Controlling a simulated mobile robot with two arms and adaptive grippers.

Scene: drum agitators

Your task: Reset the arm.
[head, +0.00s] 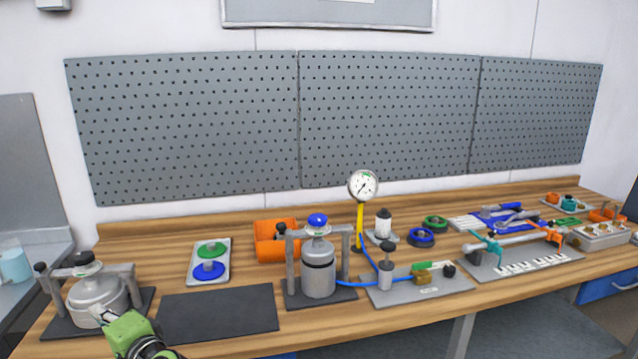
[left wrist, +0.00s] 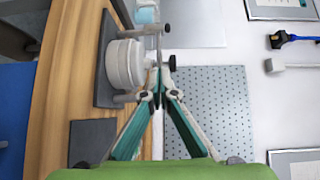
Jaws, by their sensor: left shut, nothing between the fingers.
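My left gripper (head: 101,312) shows green at the bottom left of the head view, in front of the left drum agitator (head: 97,291). This is a silver drum with a black knob on top, in a grey frame. In the left wrist view the fingers of my gripper (left wrist: 160,84) are shut and empty, and their tips overlap the edge of the left drum agitator (left wrist: 122,66). I cannot tell whether they touch it. A second drum agitator (head: 318,278) with a blue knob stands upright mid-bench. My right gripper is not in view.
The wooden bench (head: 420,309) holds a dark mat (head: 219,312) between the drums. An orange bin (head: 268,251), a pressure gauge (head: 363,185) and a tray with green and blue discs (head: 222,241) stand behind. The right side is crowded with tools. Pegboards (head: 390,115) line the wall.

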